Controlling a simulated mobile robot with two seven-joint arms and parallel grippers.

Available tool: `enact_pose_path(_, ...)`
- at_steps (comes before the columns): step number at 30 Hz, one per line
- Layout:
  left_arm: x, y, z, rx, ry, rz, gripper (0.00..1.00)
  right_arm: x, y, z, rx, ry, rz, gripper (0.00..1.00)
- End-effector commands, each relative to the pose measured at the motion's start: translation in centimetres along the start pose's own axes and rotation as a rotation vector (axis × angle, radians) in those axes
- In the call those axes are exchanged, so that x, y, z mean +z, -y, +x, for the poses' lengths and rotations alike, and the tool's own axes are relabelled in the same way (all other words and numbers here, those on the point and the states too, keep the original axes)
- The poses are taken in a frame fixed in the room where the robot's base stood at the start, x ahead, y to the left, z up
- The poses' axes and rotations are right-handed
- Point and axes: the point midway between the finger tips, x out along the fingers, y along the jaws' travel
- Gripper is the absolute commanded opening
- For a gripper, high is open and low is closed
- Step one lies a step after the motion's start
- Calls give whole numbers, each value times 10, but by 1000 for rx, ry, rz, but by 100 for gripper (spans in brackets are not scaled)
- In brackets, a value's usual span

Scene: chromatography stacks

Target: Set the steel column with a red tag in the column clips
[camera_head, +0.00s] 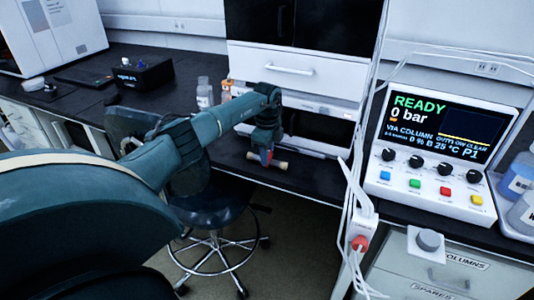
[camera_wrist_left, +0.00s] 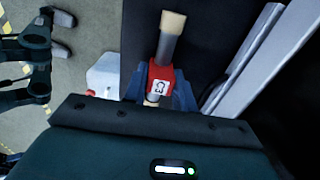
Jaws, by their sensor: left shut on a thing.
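My left gripper (camera_head: 266,150) is shut on the steel column, in front of the instrument stack and above the dark bench edge. The column (camera_head: 279,164) is a short rod with a tan end cap and a red tag. In the left wrist view my left gripper (camera_wrist_left: 160,92) has blue fingers around the column (camera_wrist_left: 168,48), over its red tag (camera_wrist_left: 161,77), which bears a dark symbol on white. The tan cap sticks out beyond the fingers. I cannot make out the column clips. My right gripper is in neither view.
The stack has a white drawer (camera_head: 288,70) and a dark opening below it. White tubes hang at its right, near a control panel (camera_head: 440,150) reading READY, 0 bar. A stool (camera_head: 210,210) stands before the bench. Pale rails (camera_wrist_left: 243,60) show in the wrist view.

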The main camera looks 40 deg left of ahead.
Motion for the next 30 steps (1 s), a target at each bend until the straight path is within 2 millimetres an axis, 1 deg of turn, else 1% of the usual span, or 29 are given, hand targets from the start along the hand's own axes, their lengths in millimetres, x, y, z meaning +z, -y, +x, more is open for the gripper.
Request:
enact_pose_path(1, 0, 0, 2, 0, 0, 0, 0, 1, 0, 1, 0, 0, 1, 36)
enact_pose_path(2, 0, 0, 2, 0, 0, 0, 28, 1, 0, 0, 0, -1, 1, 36)
enact_pose_path(9, 0, 0, 2, 0, 0, 1, 48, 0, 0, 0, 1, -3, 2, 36)
enact_pose_path(16, 0, 0, 1, 0, 0, 0, 49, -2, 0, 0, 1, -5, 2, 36)
enact_pose_path(20, 0, 0, -8, -1, 0, 0, 49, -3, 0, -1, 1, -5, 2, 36)
enact_pose_path(23, 1, 1, -23, -3, 0, 0, 49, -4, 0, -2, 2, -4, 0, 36)
enact_pose_path(30, 0, 1, -76, -4, 0, 1, 49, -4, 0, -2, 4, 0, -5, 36)
